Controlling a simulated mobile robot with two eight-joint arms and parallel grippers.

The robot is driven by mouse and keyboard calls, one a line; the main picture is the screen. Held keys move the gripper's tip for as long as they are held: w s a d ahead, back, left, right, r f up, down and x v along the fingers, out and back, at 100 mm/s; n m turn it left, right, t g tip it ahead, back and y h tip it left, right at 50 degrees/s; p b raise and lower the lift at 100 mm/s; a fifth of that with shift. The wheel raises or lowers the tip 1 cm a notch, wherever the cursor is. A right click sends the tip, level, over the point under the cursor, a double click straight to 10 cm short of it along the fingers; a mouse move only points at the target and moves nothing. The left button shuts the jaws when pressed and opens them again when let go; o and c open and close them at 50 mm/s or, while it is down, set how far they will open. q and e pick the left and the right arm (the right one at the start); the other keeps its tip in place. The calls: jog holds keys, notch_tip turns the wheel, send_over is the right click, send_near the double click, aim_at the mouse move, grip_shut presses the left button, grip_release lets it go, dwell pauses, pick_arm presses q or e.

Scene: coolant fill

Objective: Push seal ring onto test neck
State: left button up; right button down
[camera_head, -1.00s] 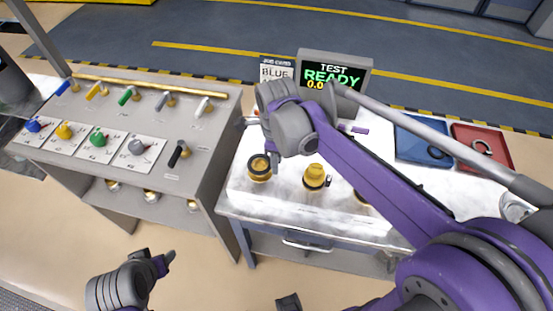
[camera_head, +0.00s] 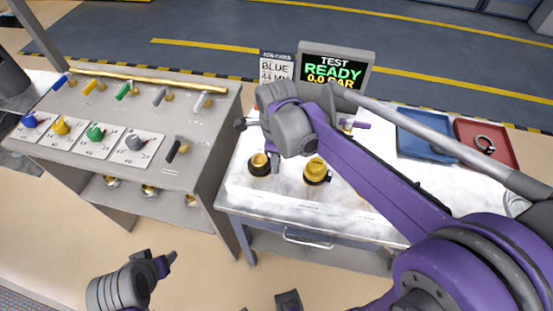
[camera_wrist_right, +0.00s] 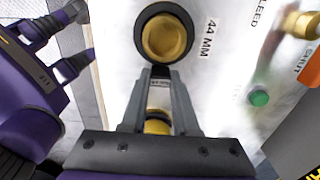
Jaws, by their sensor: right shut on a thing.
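A black seal ring (camera_head: 260,169) sits around the left brass test neck (camera_head: 258,160) on the white bench top, with brass showing above it. In the right wrist view the ring (camera_wrist_right: 139,35) encircles the brass neck (camera_wrist_right: 164,38) beside the "44 MM" marking. My right gripper (camera_head: 268,160) is shut on the ring's near edge; its fingers (camera_wrist_right: 160,72) come together there in the wrist view. The ring's underside is hidden. My left gripper (camera_head: 171,259) is low at the left, away from the bench; its fingers look apart in the wrist view (camera_wrist_right: 82,35).
A second brass neck (camera_head: 316,170) stands just right. A blue tray (camera_head: 415,122) and a red tray (camera_head: 470,130) with a ring lie at the back right. The test display (camera_head: 335,72) reads READY, 0.0 bar. A valve cabinet (camera_head: 215,125) stands left.

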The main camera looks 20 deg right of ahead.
jog(key=shift+f, duration=0.15)
jog(key=c, duration=0.6)
grip_release()
notch_tip(320, 180, up, 11)
jog(key=shift+p, duration=0.35)
jog(key=shift+f, duration=0.15)
